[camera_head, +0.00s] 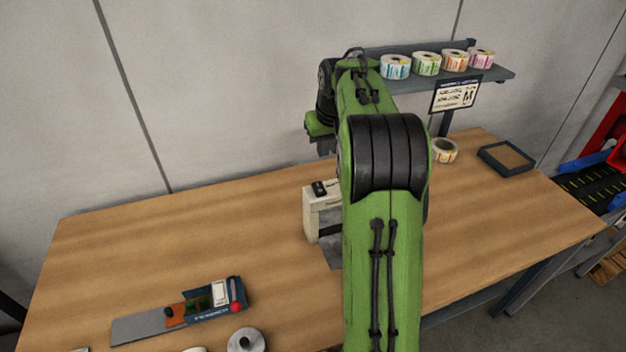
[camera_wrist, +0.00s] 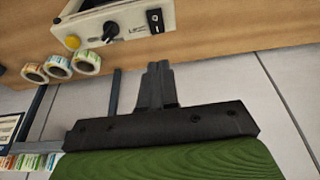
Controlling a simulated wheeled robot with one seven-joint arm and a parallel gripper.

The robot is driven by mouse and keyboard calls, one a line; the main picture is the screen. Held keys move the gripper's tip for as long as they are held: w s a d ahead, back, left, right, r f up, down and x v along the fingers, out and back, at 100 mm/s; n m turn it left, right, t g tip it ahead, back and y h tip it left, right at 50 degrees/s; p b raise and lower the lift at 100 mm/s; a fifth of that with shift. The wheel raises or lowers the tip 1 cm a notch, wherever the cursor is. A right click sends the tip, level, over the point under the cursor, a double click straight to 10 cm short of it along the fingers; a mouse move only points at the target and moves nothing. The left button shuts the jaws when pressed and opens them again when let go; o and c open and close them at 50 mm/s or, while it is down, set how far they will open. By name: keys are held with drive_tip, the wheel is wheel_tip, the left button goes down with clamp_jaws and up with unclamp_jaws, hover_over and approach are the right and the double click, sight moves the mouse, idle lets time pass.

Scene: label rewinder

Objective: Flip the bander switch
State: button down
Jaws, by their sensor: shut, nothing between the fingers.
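The bander is a cream machine (camera_head: 311,212) standing on the table, partly hidden behind my arm in the head view. A black piece shows on its top there. In the wrist view, the near panel of a cream unit (camera_wrist: 125,22) shows at the top. It carries a black rocker switch (camera_wrist: 155,20), a dark knob and a yellow button. My gripper (camera_wrist: 157,66) is shut and empty, with its fingertips appearing just below the switch in the picture and apart from it.
The wooden table (camera_head: 180,235) has clear room left of the bander. A dispenser-like tool (camera_head: 205,302) lies at front left. A label roll (camera_head: 445,150) and dark tray (camera_head: 506,158) lie at the right. A shelf (camera_head: 497,74) with several rolls and a sign stands behind.

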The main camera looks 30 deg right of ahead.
sight(316, 185)
drive_tip(key=x, duration=1.3)
drive_tip(key=shift+s+a+f+b, duration=0.1)
drive_tip(key=shift+s+f+b, duration=0.05)
drive_tip(key=shift+f+b, duration=0.25)
drive_tip(key=shift+f, duration=0.2)
